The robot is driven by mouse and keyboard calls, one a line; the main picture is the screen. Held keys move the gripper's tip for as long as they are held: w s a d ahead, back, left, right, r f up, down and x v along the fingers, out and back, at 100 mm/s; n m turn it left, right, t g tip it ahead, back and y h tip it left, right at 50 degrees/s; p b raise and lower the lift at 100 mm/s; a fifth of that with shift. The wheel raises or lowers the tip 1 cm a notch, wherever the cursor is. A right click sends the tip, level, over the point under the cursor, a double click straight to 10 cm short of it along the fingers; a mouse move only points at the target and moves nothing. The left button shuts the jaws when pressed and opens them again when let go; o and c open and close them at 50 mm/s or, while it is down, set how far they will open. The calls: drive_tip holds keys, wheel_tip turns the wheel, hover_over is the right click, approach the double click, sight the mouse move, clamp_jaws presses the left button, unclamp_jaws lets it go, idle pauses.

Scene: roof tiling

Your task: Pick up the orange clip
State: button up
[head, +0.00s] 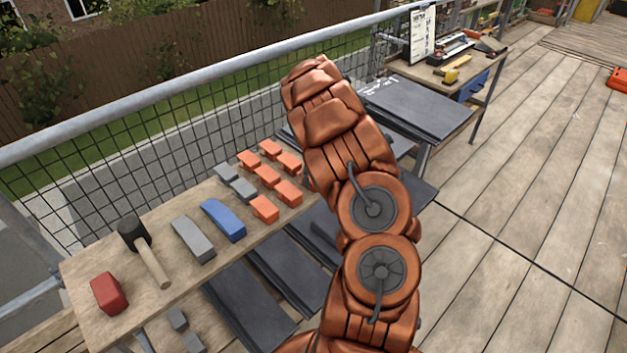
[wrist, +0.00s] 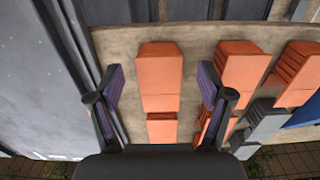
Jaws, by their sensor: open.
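Several orange clips lie on the wooden bench (head: 150,210) in the head view, such as one orange clip (head: 267,176) in the group at its far end. In the wrist view my gripper (wrist: 161,72) is open, with one finger on each side of an orange clip (wrist: 160,75). The fingers look apart from this clip; their height above it is unclear. Another orange clip (wrist: 162,128) lies just below it in the picture, also between the fingers. My gripper is hidden behind my arm in the head view.
Beside the orange clips are grey clips (head: 242,188), a blue block (head: 223,220), a grey block (head: 193,238), a mallet (head: 135,235) and a red block (head: 109,292). A mesh railing (head: 150,130) runs behind the bench. Dark slates (head: 245,300) lie below.

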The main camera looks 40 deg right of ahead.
drive_tip(key=shift+f, duration=1.4)
drive_tip(key=c, duration=1.2)
drive_tip(key=shift+r, duration=0.1)
drive_tip(key=shift+w+r+b, duration=0.1)
drive_tip(key=shift+r+b, duration=0.2)
drive_tip(key=shift+r, duration=0.6)
drive_tip(key=shift+s+d+r+b, duration=0.1)
drive_tip(key=shift+s+r+b, duration=0.1)
drive_tip(key=shift+r, duration=0.2)
drive_tip(key=shift+s+d+r+b, duration=0.1)
drive_tip(key=shift+s+r+b, duration=0.1)
drive_tip(key=shift+r, duration=0.2)
drive_tip(key=s+d+b, duration=0.1)
drive_tip(key=s+d, duration=0.2)
drive_tip(key=s, duration=0.4)
drive_tip(key=s+d+r+b, duration=0.1)
drive_tip(key=s+d+b, duration=0.1)
drive_tip(key=s, duration=0.4)
drive_tip(key=shift+s+d+r, duration=0.25)
drive_tip(key=shift+s+d, duration=0.15)
drive_tip(key=shift+d, duration=0.4)
drive_tip(key=o, duration=0.6)
clamp_jaws()
